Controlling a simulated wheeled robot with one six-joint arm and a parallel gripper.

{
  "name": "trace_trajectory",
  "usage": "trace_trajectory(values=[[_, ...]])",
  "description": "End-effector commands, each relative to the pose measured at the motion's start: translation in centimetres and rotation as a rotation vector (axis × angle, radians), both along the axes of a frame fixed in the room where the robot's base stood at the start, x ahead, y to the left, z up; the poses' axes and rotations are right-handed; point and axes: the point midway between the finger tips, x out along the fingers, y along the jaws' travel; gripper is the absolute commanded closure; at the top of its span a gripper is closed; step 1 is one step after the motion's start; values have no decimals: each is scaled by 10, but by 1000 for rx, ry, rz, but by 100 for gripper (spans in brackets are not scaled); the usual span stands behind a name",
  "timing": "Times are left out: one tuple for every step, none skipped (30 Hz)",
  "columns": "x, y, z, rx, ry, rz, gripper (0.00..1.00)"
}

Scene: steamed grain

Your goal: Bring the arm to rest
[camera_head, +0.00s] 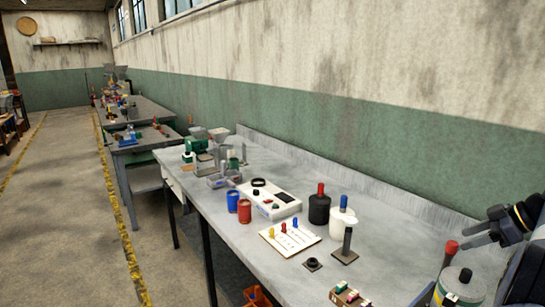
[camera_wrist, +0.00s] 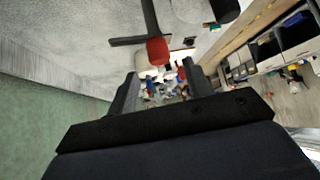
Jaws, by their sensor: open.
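My gripper (camera_head: 464,235) is at the right edge of the head view, above the right part of the grey workbench (camera_head: 205,227). Its two dark fingers are apart and point left. In the wrist view my gripper (camera_wrist: 160,86) also shows its fingers apart, with nothing seen held between them. A red-topped dark handle (camera_head: 450,248) stands near the fingers in the head view. The red top (camera_wrist: 157,50) also shows just beyond the fingers in the wrist view; I cannot tell the exact gap. Most of my arm is outside the head view.
A round pot (camera_head: 460,287) stands below my gripper. A black bottle (camera_head: 319,208), a white bottle (camera_head: 342,222), a dark post on a base (camera_head: 346,245) and a card with coloured pegs (camera_head: 290,239) stand to the left. A wall runs behind the bench.

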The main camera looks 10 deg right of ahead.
Motion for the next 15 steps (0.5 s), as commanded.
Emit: trace_trajectory(values=[[-5, -6, 7, -3, -1, -3, 52], [-8, -8, 11, -2, 0, -3, 52], [-11, -11, 16, -1, -1, -3, 52], [-14, -13, 19, -1, -1, -1, 52], [-16, -16, 23, -2, -1, -2, 52], [-19, -19, 28, -1, -1, -1, 52], [-22, -21, 31, -2, -1, -2, 52], [-24, -23, 34, -2, -1, -2, 52], [-27, -26, 38, -1, 0, -2, 52], [-29, -28, 41, -1, 0, -2, 52], [-28, -26, 38, 2, 1, 1, 52], [-23, -21, 30, 3, 2, 2, 52], [-21, -18, 27, 4, 1, 3, 52], [-18, -16, 24, 3, 1, 1, 52], [-15, -13, 20, 3, 1, 3, 52]])
